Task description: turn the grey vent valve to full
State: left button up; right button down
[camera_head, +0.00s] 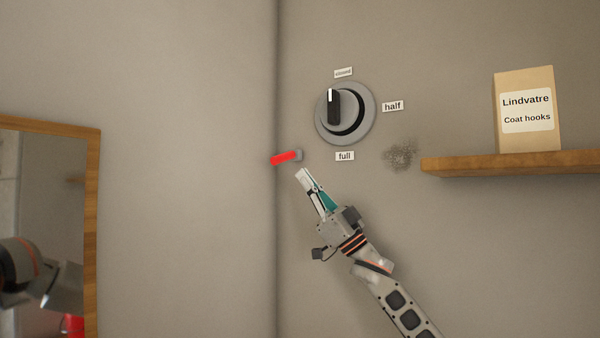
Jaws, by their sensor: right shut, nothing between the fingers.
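The grey vent valve (345,112) is a round dial on the wall with a black knob. The knob's white mark points up, towards the small label (343,73) at the top, whose word is hard to read. A "half" label (393,106) is at its right and a "full" label (345,156) below it. My right gripper (302,174) is shut and empty, below and left of the dial, its tips pointing up and left. It appears apart from the valve. My left gripper is not in view.
A red-handled lever (286,157) juts from the wall just above my right fingertips. A wooden shelf (510,163) at right holds a "Lindvatre Coat hooks" box (526,110). A dark smudge (400,154) marks the wall. A wood-framed mirror (92,220) is at left.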

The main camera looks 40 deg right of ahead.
aim_at(339, 110)
jog(key=k+j, duration=0.3)
jog(key=k, duration=0.15)
jog(key=k+j, duration=0.3)
jog(key=k, duration=0.15)
